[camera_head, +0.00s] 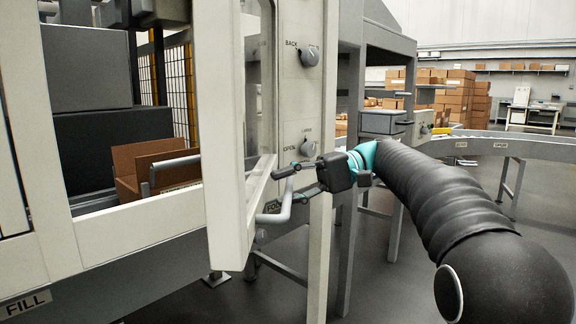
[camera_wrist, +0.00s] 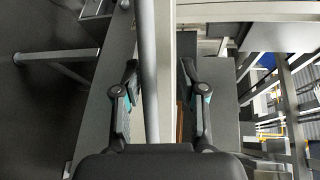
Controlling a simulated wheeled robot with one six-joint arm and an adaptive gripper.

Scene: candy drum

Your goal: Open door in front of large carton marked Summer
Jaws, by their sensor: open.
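A door with a pale frame (camera_head: 222,190) and a clear pane stands swung outward from the machine, seen nearly edge-on. Its grey bar handle (camera_head: 285,207) sticks out low on the door. My gripper (camera_head: 288,184) is open at the handle, with one finger on each side of it. In the wrist view the handle bar (camera_wrist: 148,70) runs between the fingers of my gripper (camera_wrist: 160,75), nearer the left one; I cannot tell if they touch. An open brown carton (camera_head: 155,165) sits inside the machine, left of the door. No Summer marking is readable on it.
A panel with knobs (camera_head: 309,56) stands right behind my gripper. A curved conveyor (camera_head: 480,145) and stacked cartons (camera_head: 455,97) are at the right and back. Grey floor (camera_head: 390,270) lies open under my arm.

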